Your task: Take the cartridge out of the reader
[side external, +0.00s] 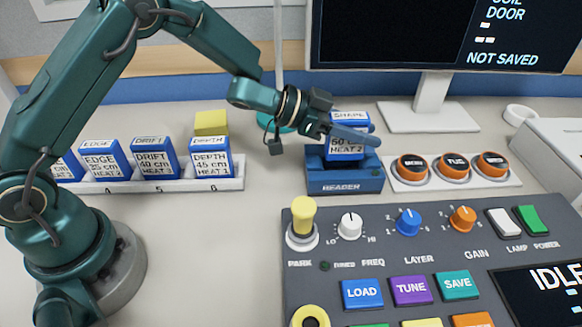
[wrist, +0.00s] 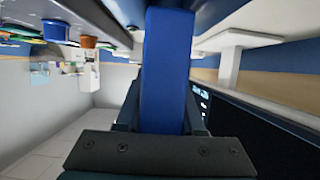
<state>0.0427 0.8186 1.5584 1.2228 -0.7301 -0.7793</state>
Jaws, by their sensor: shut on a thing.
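The blue cartridge (side external: 346,152) with a white label reading SHAPE stands upright at the reader (side external: 345,183), a blue block marked READER. Its lower end meets the reader's top; how deep it sits I cannot tell. My gripper (side external: 350,133) reaches in from the left and is shut on the cartridge's upper part, with a finger across the label in the side view. In the wrist view the cartridge (wrist: 167,65) is a blue slab between the dark fingers. The far finger is mostly hidden in the side view.
A white rack (side external: 150,187) of blue labelled cartridges stands left, with a yellow block (side external: 211,123) behind. Orange-rimmed round pieces sit on a white tray (side external: 455,182) right of the reader. A control panel (side external: 380,250) lies in front, a monitor (side external: 440,35) behind.

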